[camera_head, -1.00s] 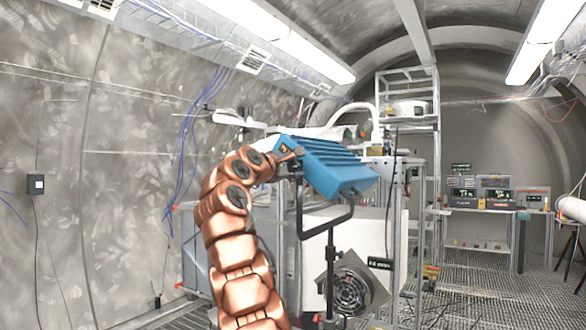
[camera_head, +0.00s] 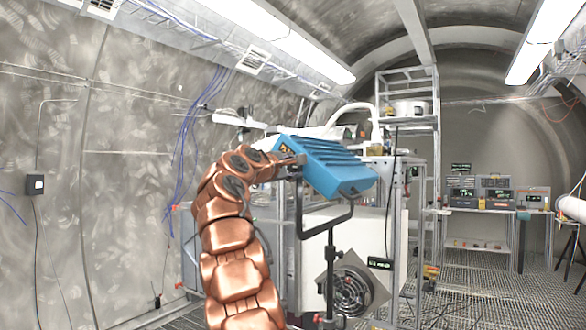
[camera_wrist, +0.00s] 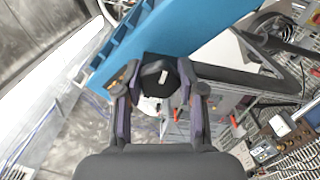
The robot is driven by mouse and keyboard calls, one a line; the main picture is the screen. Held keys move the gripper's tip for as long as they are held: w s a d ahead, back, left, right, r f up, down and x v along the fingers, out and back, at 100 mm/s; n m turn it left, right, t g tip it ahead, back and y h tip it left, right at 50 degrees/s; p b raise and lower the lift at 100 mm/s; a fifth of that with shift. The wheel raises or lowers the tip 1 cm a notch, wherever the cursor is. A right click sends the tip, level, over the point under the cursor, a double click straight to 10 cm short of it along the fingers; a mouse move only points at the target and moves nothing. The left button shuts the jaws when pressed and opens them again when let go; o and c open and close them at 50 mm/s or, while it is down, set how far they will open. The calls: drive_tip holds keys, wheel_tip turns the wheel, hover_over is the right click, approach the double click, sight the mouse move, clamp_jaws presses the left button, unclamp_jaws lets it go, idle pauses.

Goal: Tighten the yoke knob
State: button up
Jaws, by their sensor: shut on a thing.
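A blue ribbed lamp housing (camera_head: 335,168) is tilted in a black U-shaped yoke (camera_head: 326,232) on a stand, in the middle of the head view. It also fills the top of the wrist view (camera_wrist: 185,25). The black yoke knob (camera_wrist: 158,76), with a short white mark on its face, sits at the lamp's near side. My gripper (camera_wrist: 159,92) is shut on the knob, with one finger on each side of it. In the head view my gripper (camera_head: 290,163) is at the lamp's left end, and the knob there is hidden or too small to make out.
A square fan unit (camera_head: 352,290) is low on the stand's right side. A metal rack (camera_head: 408,95) stands behind the lamp. A bench with instruments (camera_head: 495,195) is at the back right. The grated floor at right (camera_head: 480,290) has free room.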

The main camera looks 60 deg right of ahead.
drive_tip(key=shift+f+m, duration=0.2)
drive_tip(key=shift+m, duration=0.1)
drive_tip(key=m, duration=0.3)
drive_tip(key=shift+w+m+b, duration=0.1)
drive_tip(key=shift+m+b, duration=0.2)
drive_tip(key=shift+b, duration=0.05)
drive_tip(key=shift+m, duration=1.9)
drive_tip(key=m, duration=0.4)
drive_tip(key=shift+r+m+p, duration=0.1)
drive_tip(key=shift+m+p, duration=1)
drive_tip(key=shift+m, duration=1.4)
